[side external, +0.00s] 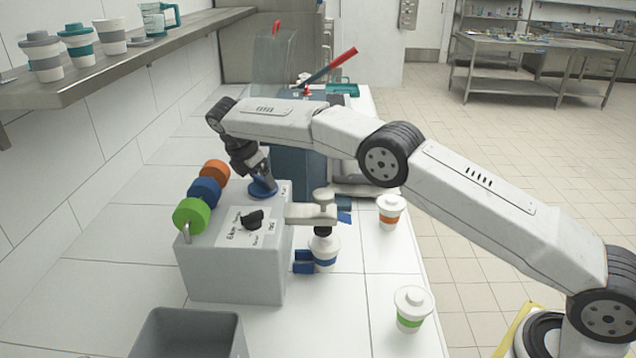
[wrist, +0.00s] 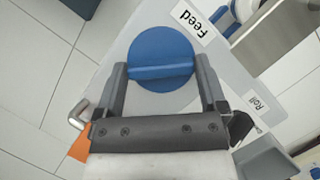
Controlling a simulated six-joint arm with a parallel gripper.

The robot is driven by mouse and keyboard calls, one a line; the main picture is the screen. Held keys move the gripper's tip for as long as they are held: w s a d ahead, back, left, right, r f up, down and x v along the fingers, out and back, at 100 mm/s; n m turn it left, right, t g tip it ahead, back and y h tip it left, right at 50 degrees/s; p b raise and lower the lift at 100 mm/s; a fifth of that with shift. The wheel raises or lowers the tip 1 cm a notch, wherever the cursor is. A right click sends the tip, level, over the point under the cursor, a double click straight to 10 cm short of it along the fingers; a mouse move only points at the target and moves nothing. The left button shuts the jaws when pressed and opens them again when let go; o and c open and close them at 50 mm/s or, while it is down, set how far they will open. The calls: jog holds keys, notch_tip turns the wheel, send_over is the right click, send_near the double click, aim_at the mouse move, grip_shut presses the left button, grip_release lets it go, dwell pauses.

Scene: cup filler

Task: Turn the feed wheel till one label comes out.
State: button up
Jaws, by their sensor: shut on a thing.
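The feed wheel (wrist: 160,55) is a blue disc with a raised bar across it, next to a "Feed" label (wrist: 190,20) in the wrist view. It also shows on top of the grey labelling box in the side view (side external: 262,188). My gripper (wrist: 163,80) is shut on the wheel, one finger at each end of the bar. In the side view my gripper (side external: 264,180) reaches down onto the wheel. Orange, blue (side external: 205,190) and green rolls sit along the box's left edge. I cannot tell whether a label shows at the outlet.
A black knob (side external: 252,219) sits on the grey box (side external: 232,272). A white cup with a blue band (side external: 325,250) stands right of the box under a pale arm. Cups with orange (side external: 390,211) and green bands (side external: 411,308) stand farther right. A grey bin (side external: 190,320) is in front.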

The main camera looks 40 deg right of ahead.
aim_at(261, 179)
dwell(0.4)
jog(key=o, duration=0.9)
jog(key=shift+r, duration=0.15)
jog(key=shift+r, duration=1.45)
jog(key=shift+s+d+r, duration=0.2)
jog(key=shift+s+r, duration=1.4)
jog(key=shift+s, duration=0.75)
jog(key=shift+s+d+r, duration=0.25)
jog(key=shift+s+r, duration=1.4)
jog(key=shift+s, duration=0.65)
jog(key=shift+s+d+r, duration=0.2)
jog(key=shift+s+r, duration=1.4)
jog(key=shift+s, duration=0.75)
